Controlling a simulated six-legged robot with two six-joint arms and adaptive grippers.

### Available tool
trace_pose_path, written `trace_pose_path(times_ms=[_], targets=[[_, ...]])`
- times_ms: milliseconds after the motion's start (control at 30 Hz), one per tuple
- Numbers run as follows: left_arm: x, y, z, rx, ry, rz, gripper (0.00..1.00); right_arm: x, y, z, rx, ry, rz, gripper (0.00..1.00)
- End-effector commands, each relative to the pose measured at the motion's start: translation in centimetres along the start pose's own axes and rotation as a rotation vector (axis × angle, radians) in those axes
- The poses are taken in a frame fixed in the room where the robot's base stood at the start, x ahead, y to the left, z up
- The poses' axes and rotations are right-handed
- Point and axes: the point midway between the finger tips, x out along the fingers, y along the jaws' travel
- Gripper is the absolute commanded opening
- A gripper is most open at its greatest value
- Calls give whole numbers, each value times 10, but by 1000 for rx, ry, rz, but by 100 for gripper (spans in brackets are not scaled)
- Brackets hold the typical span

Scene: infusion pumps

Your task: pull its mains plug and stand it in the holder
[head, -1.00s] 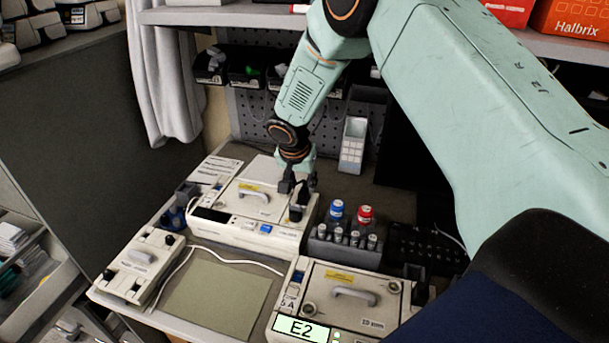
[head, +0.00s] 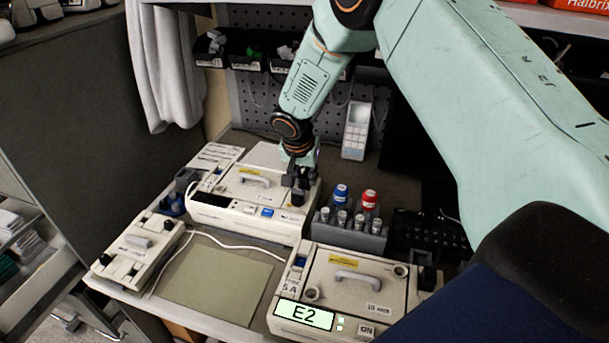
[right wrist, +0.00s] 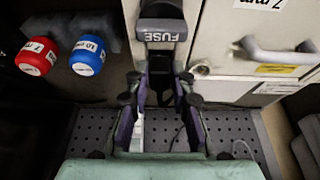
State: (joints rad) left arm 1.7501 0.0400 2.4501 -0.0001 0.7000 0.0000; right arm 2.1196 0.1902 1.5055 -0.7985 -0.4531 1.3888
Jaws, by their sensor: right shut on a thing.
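My right gripper (head: 299,181) points down at the right end of the rear cream pump (head: 230,217). It is shut on a dark mains plug (head: 297,199) at that end. In the right wrist view, the dark plug (right wrist: 160,66) sits between the fingers, beside a grey part marked FUSE (right wrist: 162,33); the fingers hide part of it. I cannot tell whether the plug is still fully seated. A grey rack (head: 375,242) with a blue-capped and a red-capped bottle stands to the right. I cannot tell which thing is the holder. My left gripper is not in view.
A second pump (head: 345,300) with a lit E2 display (head: 304,314) stands at the front right. A slim cream unit (head: 135,250) lies at the left. A bare green-grey mat (head: 218,280) lies between, with a white cable (head: 222,241) behind it. A grey handset (head: 355,130) leans at the back.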

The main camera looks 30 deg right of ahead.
Motion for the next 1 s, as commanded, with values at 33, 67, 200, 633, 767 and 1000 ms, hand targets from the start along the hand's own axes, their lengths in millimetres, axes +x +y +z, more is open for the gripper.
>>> trace_pose_path(times_ms=[33, 67, 200, 633, 767, 1000], targets=[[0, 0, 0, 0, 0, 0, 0, 1, 0, 0, 0, 0, -1, 0], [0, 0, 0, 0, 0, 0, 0, 1, 0, 0, 0, 0, -1, 0], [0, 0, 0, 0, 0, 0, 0, 1, 0, 0, 0, 0, -1, 0], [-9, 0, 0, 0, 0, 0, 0, -15, 0, -6, -1, 2, -3, 0], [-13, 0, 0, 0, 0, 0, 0, -22, -1, -9, -1, 2, -3, 0], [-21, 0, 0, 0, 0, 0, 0, -35, 0, -14, 0, 1, -1, 0]])
